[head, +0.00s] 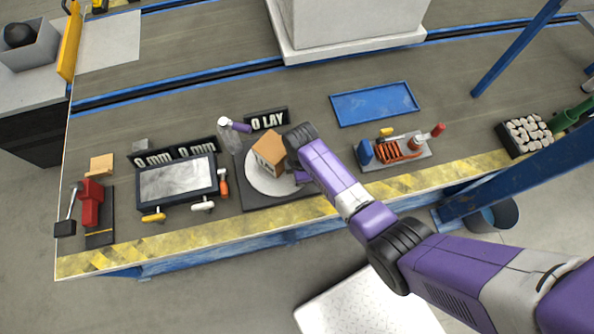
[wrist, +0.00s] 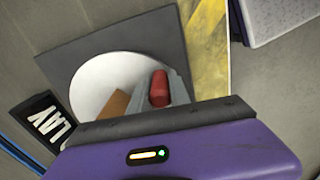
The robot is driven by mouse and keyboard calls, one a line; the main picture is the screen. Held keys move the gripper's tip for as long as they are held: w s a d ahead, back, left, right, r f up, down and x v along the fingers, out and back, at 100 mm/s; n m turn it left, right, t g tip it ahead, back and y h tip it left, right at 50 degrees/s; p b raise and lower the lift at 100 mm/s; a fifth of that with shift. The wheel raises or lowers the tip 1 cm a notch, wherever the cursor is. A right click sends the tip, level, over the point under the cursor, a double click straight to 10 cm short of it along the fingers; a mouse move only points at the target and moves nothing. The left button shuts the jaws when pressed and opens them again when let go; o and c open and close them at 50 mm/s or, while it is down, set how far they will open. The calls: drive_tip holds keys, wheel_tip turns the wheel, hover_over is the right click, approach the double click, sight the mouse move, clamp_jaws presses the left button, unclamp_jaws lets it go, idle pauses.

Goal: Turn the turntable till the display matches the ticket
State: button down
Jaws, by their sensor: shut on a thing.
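The turntable is a white disc (head: 258,184) on a dark square plate, and it also shows in the wrist view (wrist: 92,82). A brown box (head: 269,153) stands on the disc; part of it shows in the wrist view (wrist: 114,103). My gripper (head: 299,177) is low at the disc's right side, partly hidden by my arm. In the wrist view it is shut on a red upright knob (wrist: 158,82) at the disc. I cannot make out a ticket with readable text.
Left of the turntable stands a framed grey panel (head: 177,180) with two "0 mm" displays. A clear bottle (head: 229,138) is close behind the plate's left side. A blue tray (head: 375,104) and a board with an orange coil (head: 395,150) lie to the right. A striped edge runs along the front.

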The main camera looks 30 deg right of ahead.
drive_tip(key=shift+w+d+n, duration=0.4)
drive_tip(key=shift+d+n, duration=0.25)
drive_tip(key=shift+n, duration=0.2)
drive_tip(key=shift+w+d+n, duration=0.4)
drive_tip(key=shift+d+n, duration=0.25)
drive_tip(key=shift+n, duration=0.2)
drive_tip(key=shift+w+d+r+n+b, duration=0.1)
drive_tip(key=shift+w+d+n+b, duration=0.15)
drive_tip(key=shift+w+d+n, duration=0.55)
drive_tip(key=shift+w+d+n+b, duration=0.3)
drive_tip(key=shift+w+n, duration=0.2)
drive_tip(key=shift+n, duration=0.7)
drive_tip(key=c, duration=1.2)
unclamp_jaws()
wheel_tip(320, 180, up, 8)
drive_tip(key=p, duration=0.1)
